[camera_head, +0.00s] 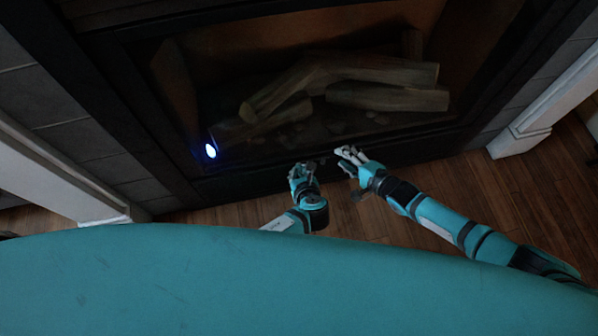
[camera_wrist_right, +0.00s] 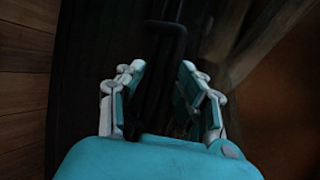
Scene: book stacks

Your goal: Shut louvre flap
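The louvre flap cannot be clearly picked out; the dark lower front of the fireplace (camera_head: 235,184) runs along its base. My right gripper (camera_head: 347,157) is in front of this lower edge, to the right of my left gripper. In the right wrist view my right gripper (camera_wrist_right: 165,85) has its two fingers apart. A thin dark bent bar (camera_wrist_right: 181,48) shows between and beyond the fingers; contact cannot be told. My left gripper (camera_head: 303,170) is close to the same edge, small and dark, its fingers hard to read.
Wooden logs (camera_head: 345,75) lie inside the fireplace. A small blue-white light (camera_head: 210,151) glows at its lower left. White surround posts (camera_head: 520,138) stand on both sides. Wooden floor (camera_head: 500,205) lies in front.

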